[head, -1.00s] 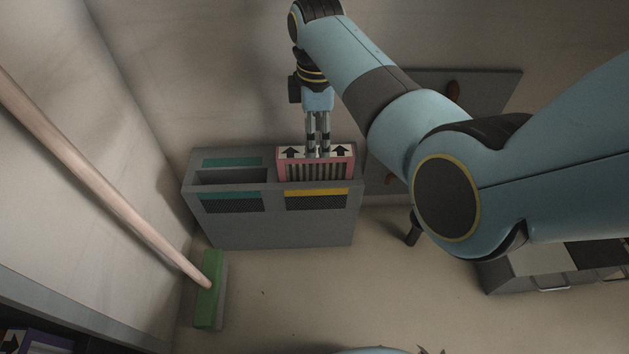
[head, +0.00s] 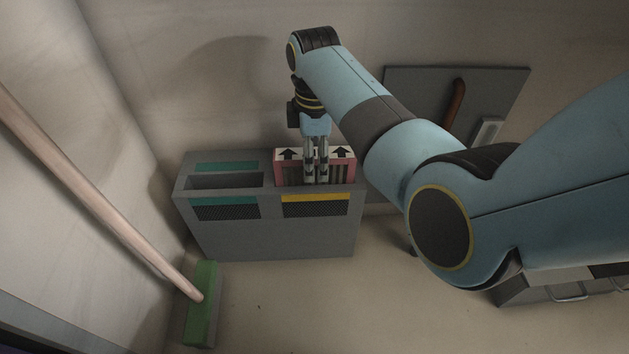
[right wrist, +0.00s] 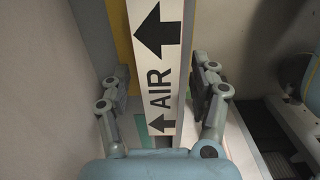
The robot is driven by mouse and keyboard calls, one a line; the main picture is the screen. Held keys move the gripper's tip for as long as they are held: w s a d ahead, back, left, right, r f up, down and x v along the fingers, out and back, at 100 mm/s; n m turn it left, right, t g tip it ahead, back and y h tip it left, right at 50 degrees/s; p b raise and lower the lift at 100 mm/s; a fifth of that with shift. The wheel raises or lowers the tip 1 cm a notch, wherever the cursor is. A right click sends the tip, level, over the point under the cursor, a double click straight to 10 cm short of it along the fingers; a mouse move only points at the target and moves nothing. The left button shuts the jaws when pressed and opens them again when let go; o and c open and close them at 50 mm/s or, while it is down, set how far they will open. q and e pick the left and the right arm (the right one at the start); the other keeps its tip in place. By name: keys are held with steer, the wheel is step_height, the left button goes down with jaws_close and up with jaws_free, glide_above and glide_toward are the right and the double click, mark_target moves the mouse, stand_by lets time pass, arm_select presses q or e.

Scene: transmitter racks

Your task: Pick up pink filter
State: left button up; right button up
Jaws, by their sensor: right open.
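The pink filter (head: 341,170) sits in the right slot of a grey two-slot housing (head: 275,229), its pink frame and white top edge with black arrows showing. In the right wrist view the filter's white top strip (right wrist: 158,85) reads "AIR" with arrows. My right gripper (head: 316,180) points down at the filter in the head view, its fingers in front of the filter's slats. In the right wrist view my right gripper (right wrist: 161,72) is open, one finger on each side of the strip, with a gap to each finger visible. My left gripper is not in view.
The housing's left slot (head: 225,181) looks empty. A green broom head (head: 201,306) with a long wooden handle (head: 95,190) leans at the left wall. A grey wall panel with a brown handle (head: 454,102) is behind my arm. A grey cabinet (head: 560,283) stands at the lower right.

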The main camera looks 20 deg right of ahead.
jaws_close()
stand_by(0.3)
steer(key=shift+r, duration=0.1)
